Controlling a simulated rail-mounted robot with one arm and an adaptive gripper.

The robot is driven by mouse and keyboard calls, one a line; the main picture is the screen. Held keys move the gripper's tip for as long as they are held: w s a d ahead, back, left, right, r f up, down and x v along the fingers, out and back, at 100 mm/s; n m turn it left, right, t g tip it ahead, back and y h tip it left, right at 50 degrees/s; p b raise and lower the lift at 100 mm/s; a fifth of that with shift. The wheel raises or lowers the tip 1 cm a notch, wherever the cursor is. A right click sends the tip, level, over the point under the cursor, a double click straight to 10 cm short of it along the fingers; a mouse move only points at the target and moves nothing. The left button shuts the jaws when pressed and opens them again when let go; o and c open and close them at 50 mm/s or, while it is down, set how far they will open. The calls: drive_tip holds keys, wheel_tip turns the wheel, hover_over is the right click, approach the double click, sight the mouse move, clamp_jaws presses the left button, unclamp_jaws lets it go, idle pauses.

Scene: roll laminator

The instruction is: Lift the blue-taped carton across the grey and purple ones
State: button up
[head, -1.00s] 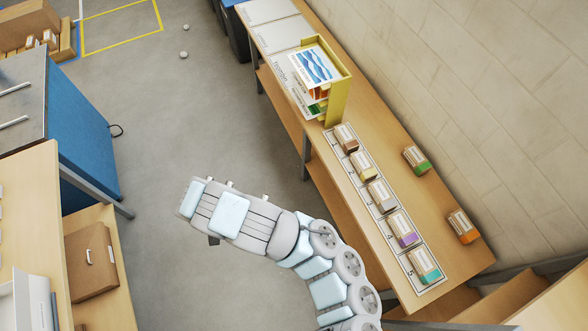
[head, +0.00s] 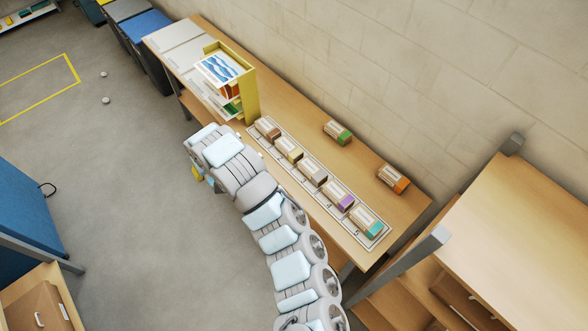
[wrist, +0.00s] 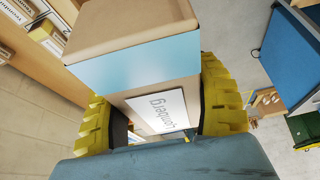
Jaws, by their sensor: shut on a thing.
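My gripper (wrist: 160,108) is shut on the blue-taped carton (wrist: 140,76), a brown box with a light blue band and a white label, between its yellow fingers. In the head view my gripper (head: 203,175) is mostly hidden under my wrist, off the table's near edge, left of the carton row. The grey carton (head: 312,172) and the purple carton (head: 338,196) stand side by side on a marked white strip (head: 346,230). The grey one follows a yellow carton (head: 289,149), and the purple one is beside a teal carton (head: 366,222).
A rust-brown carton (head: 267,128) stands at the strip's far end. Green (head: 338,132) and orange (head: 393,179) cartons stand behind the strip, near the wall. A yellow rack (head: 250,94) with a wave picture stands beyond the row.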

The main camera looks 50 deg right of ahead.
drive_tip(key=d+f+m+b, duration=0.1)
drive_tip(key=d+f+b, duration=0.15)
drive_tip(key=d, duration=0.75)
drive_tip(key=n+b, duration=0.1)
drive_tip(key=b, duration=0.8)
hover_over(322, 177)
drive_tip(key=f, duration=1.4)
drive_tip(key=w+f, duration=0.1)
drive_tip(key=f, duration=0.6)
drive_tip(key=shift+f, duration=0.15)
drive_tip(key=shift+s+f, duration=0.3)
drive_tip(key=shift+s, duration=0.25)
drive_tip(key=shift+s+a+f+n+b, duration=0.1)
drive_tip(key=shift+s+f+n+b, duration=0.2)
drive_tip(key=shift+s+f+b, duration=0.1)
drive_tip(key=shift+f+b, duration=1.8)
drive_tip(key=shift+b, duration=0.1)
drive_tip(key=shift+f, duration=0.4)
drive_tip(key=o, duration=1.3)
